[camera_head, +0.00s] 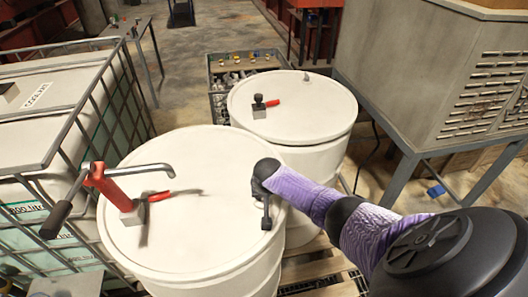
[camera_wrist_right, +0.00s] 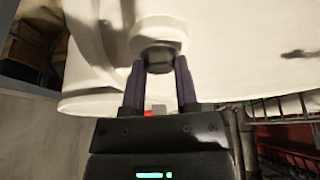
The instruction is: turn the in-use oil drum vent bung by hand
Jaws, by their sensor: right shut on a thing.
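The front white drum (camera_head: 190,245) stands upright and carries a red hand pump (camera_head: 105,185) with a bent grey spout and a dark-gripped crank. My right gripper (camera_head: 266,218) reaches in from the right, over the right part of this drum's lid. In the right wrist view, my right gripper (camera_wrist_right: 159,72) is shut on a small dark bung (camera_wrist_right: 159,60), one finger on each side. A pale round piece (camera_wrist_right: 158,36) adjoins the bung. In the head view the gripper hides most of the bung. My left gripper is not in view.
A caged tank (camera_head: 50,110) is close on the left. A grey cabinet (camera_head: 430,75) stands on the right.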

